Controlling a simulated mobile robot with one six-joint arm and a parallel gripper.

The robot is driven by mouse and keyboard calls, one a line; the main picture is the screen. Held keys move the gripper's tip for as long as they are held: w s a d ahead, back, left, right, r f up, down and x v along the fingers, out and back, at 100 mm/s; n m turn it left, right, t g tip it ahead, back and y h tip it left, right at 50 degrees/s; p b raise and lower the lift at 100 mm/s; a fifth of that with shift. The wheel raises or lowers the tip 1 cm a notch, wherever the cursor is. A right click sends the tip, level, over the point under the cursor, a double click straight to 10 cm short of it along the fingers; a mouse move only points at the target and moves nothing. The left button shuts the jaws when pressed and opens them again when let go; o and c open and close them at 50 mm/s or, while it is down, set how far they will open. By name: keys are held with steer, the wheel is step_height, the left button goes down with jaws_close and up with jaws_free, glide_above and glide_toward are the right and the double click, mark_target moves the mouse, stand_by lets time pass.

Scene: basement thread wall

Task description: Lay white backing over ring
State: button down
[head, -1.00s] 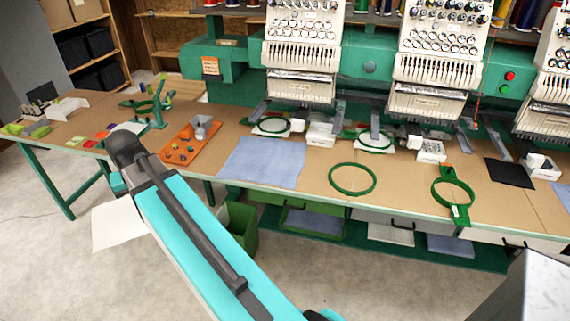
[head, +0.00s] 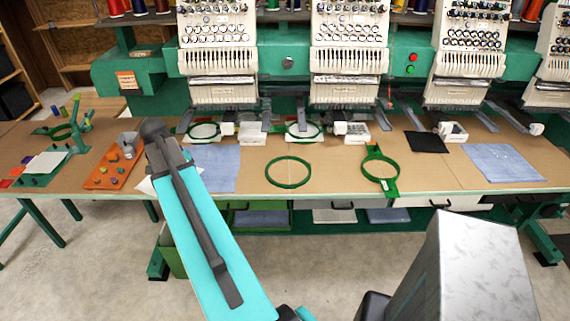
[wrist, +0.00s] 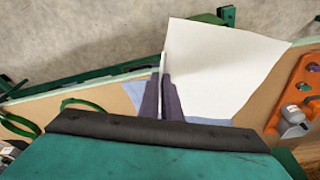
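My gripper (wrist: 162,80) is shut on the edge of the white backing (wrist: 222,68), a flat white sheet that spreads out to the right of the fingers in the wrist view. In the head view only slivers of the backing (head: 147,186) show beside my arm's end, which hides the gripper. A plain green ring (head: 289,186) lies on the brown tabletop, right of my arm and the blue cloth. A second green ring with a bracket (head: 380,150) lies farther right. Part of a green ring (wrist: 80,101) shows left of the gripper in the wrist view.
A blue cloth (head: 222,170) lies partly behind my arm. An orange tray (head: 103,178) with small coloured parts and a green hoop stand (head: 82,120) are at the left. Embroidery heads (head: 349,50) line the back. A black sheet (head: 427,141) and another blue cloth (head: 505,163) lie right.

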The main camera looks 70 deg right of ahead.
steer(key=s+d+f+m+g+p, duration=0.1)
steer(key=s+d+m, duration=0.3)
steer(key=s+d, duration=0.3)
steer(key=s+d+f+m+y+p, duration=0.1)
steer(key=s+d+m, duration=0.4)
steer(key=s+d, duration=0.3)
steer(key=s+d+f+m+g+p, duration=0.1)
steer(key=s+d+m, duration=0.3)
steer(key=s, duration=0.9)
steer(key=shift+s+d+f+g+y+p, duration=0.1)
steer(key=shift+d+f+g+y+p, duration=0.1)
steer(key=shift+d, duration=0.7)
steer(key=shift+s+d+f+g+y+p, duration=0.1)
steer(key=shift+d+y+p, duration=0.1)
steer(key=shift+d, duration=0.65)
steer(key=shift+f, duration=0.15)
steer(key=shift+w+a+b+x, duration=0.1)
steer(key=shift+w+b+x, duration=0.1)
steer(key=shift+b+x, duration=0.45)
steer(key=shift+w+a+b+x, duration=0.1)
steer(key=shift+w+b+x, duration=0.15)
steer(key=shift+x, duration=0.8)
steer(key=shift+w+b+x, duration=0.1)
steer(key=shift+b+x, duration=0.35)
steer(key=shift+x, duration=0.35)
steer(key=shift+f, duration=0.2)
steer(key=c, duration=1.9)
jaws_free()
